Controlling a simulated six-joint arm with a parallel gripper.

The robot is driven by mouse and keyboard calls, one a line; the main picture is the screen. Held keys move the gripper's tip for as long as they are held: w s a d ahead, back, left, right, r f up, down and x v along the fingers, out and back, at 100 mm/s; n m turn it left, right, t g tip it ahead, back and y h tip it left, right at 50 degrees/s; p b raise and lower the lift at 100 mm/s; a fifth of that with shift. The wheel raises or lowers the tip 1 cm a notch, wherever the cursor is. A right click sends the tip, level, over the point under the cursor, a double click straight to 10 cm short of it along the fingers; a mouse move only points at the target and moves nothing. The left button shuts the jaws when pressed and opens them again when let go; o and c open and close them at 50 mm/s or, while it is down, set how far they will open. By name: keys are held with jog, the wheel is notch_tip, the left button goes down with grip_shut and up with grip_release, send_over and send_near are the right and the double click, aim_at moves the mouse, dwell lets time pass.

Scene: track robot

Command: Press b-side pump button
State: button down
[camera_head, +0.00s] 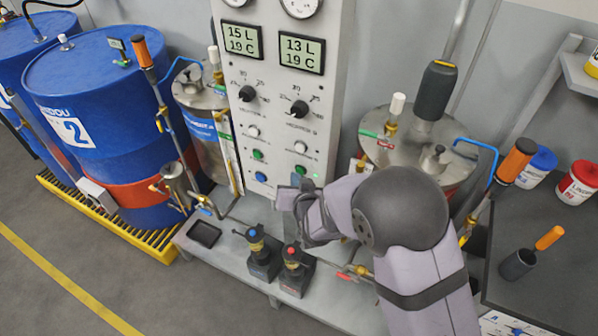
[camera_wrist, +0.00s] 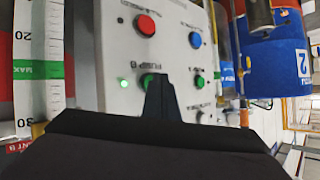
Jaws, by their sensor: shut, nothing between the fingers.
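The control panel (camera_head: 272,110) stands upright in the middle of the head view. Its b-side pump button is the green one (camera_head: 300,169) in the right column, just above my gripper (camera_head: 296,190). In the wrist view the panel appears upside down, and the green b-side button (camera_wrist: 147,78) is mostly hidden behind my gripper (camera_wrist: 160,82). My gripper is shut and empty, its tip overlapping that button; I cannot tell whether it touches. A small green lamp (camera_wrist: 123,83) beside the button is lit. The a-side green button (camera_wrist: 199,81) is uncovered.
A red button (camera_wrist: 146,25) and a blue button (camera_wrist: 195,39) sit close by on the panel. Two black devices (camera_head: 263,262) stand on the bench below. A steel tank (camera_head: 415,150) is right of the panel, and blue drums (camera_head: 100,85) stand left.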

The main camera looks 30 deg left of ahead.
jog(key=shift+s, duration=0.1)
jog(key=shift+s, duration=2.95)
jog(key=w+d+m+g+h, duration=0.1)
jog(key=d+g+h, duration=0.1)
jog(key=d, duration=0.9)
jog(key=w+d+m+g+h, duration=0.1)
jog(key=w+d+g+h, duration=0.1)
jog(key=d, duration=0.8)
jog(key=s+d+r+m+g+h, duration=0.1)
jog(key=s+d+g, duration=0.2)
jog(key=s+d, duration=0.5)
jog(key=s+d+r+m+g+h, duration=0.1)
jog(key=s+d+g+h, duration=0.1)
jog(key=s+d, duration=0.6)
jog(key=d, duration=0.5)
jog(key=shift+r+m+g+h, duration=0.3)
jog(key=shift+m+g, duration=0.1)
